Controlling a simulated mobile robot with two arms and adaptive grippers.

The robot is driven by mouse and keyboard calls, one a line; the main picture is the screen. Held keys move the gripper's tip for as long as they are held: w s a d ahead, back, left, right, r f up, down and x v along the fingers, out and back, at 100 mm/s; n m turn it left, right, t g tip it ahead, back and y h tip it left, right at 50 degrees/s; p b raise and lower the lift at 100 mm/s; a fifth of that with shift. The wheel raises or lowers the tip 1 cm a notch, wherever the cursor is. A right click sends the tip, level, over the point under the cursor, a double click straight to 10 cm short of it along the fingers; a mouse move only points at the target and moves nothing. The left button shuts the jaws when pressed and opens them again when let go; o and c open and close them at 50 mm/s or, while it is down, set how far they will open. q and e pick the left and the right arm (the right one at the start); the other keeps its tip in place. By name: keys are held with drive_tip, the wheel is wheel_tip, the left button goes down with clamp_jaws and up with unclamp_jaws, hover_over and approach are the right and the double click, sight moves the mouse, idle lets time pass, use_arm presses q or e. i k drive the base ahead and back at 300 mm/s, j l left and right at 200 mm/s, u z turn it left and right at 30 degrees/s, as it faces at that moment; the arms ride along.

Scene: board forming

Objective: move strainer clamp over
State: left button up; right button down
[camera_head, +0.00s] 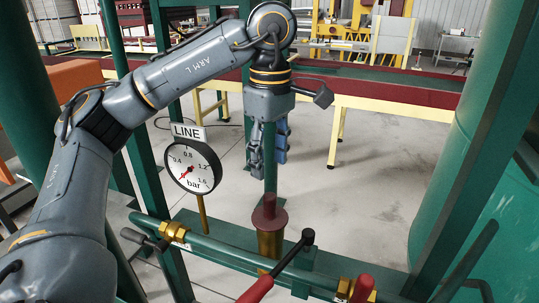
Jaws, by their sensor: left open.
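A brass strainer body (269,243) stands on the green pipework at lower centre, topped by a dark red flange (267,220) with a narrower red cylinder above. I cannot tell which of these parts is the strainer clamp. My left gripper (268,158) points down above the strainer, open and empty, with a visible gap to the red top. Its fingers hang apart, one grey and one bluish. My right gripper is not in view.
A round LINE pressure gauge (193,166) stands left of the strainer. Red handles (258,290) and black levers (146,239) stick out along the green pipe (215,252). Green posts (465,140) flank the space. A red-and-yellow conveyor (400,98) runs behind, beyond open floor.

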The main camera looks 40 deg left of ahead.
sight(254, 294)
drive_tip(key=k, duration=1.5)
